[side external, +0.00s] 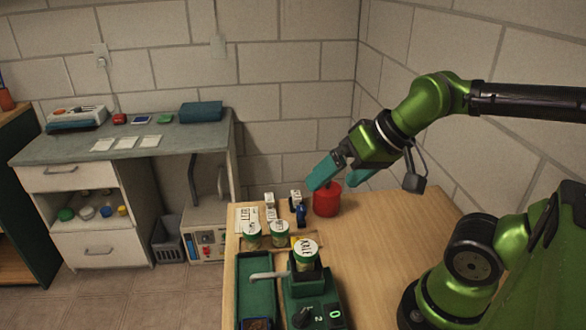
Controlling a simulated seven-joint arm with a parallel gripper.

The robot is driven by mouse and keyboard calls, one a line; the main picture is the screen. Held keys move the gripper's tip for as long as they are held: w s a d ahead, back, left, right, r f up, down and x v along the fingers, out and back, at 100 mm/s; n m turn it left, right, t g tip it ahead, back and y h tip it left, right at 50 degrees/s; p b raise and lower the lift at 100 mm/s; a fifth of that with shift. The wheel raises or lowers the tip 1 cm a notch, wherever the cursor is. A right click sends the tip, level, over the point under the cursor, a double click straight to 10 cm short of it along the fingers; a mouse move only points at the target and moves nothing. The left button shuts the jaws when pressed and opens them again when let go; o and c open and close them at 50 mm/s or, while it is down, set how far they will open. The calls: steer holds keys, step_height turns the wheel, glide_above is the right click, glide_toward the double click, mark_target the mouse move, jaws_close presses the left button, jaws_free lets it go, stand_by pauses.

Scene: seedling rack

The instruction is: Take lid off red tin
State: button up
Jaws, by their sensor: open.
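The red tin (327,202) stands upright near the back of the wooden table. Its top is partly hidden by my fingers, and I cannot make out the lid's edge or knob clearly. My gripper (336,183) is open, with its two teal fingertips at the top of the tin, one on the left and one on the right and behind. I cannot tell whether the fingers touch the tin.
Several labelled jars, including one on a green scale (307,285), stand left of the tin. A green tray (256,275) lies at the table's left edge. The wooden table (395,225) is clear to the right of the tin. A grey-topped counter stands farther left.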

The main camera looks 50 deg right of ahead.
steer(key=w+d+f+g+h, duration=0.15)
steer(key=w+d+g, duration=0.25)
steer(key=w+d, duration=0.5)
steer(key=n+g, duration=0.3)
steer(key=n, duration=0.1)
glide_above(327, 185)
steer(key=shift+h, duration=0.25)
steer(key=f, duration=1)
steer(key=shift+w+d+f, duration=0.15)
steer(key=shift+d+f, duration=0.05)
steer(key=shift+f, duration=0.1)
steer(key=shift+d+f, duration=0.2)
steer(key=shift+f, duration=2.45)
steer(key=shift+c, duration=0.5)
steer(key=c, duration=0.8)
steer(key=shift+o, duration=0.2)
